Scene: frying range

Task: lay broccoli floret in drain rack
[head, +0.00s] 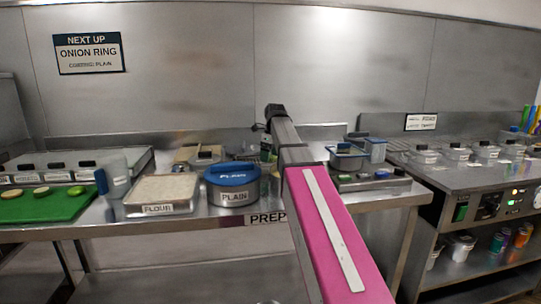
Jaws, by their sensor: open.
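I cannot make out a broccoli floret or a drain rack for certain; my arm covers the middle of the prep table. My arm reaches from the bottom of the head view to the back of the table. Its far end is a dark link, and my gripper's fingers do not show, hidden behind or below it. A low dark tray (345,186) with small green and blue things stands right of the arm; I cannot tell what they are.
A blue-lidded PLAIN pot (233,196) and a FLOUR tray (161,208) stand left of my arm. A green board (50,207) with round slices lies far left. A blue-grey container (347,162) stands behind the dark tray. The frying range (478,182) stands right.

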